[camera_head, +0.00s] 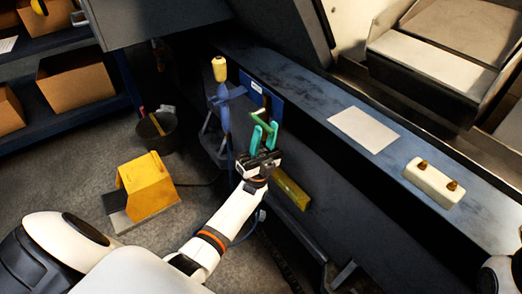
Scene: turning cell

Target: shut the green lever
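The green lever (260,118) sits on a blue plate (263,92) on the side of the dark machine bench. It shows as a thin bent green bar. My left gripper (264,136) is just below and in front of it, with its two teal fingers pointing up at the lever and apart from each other. The fingertips overlap the lever's lower part in the picture. I cannot tell whether they touch it. My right gripper is not in view.
A blue lever with a cream knob (219,69) stands just left of the plate. The bench top bears a white sheet (363,129) and a pale block with two brass fittings (433,182). A yellow pedal box (146,185) and dark bucket (157,133) stand on the floor.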

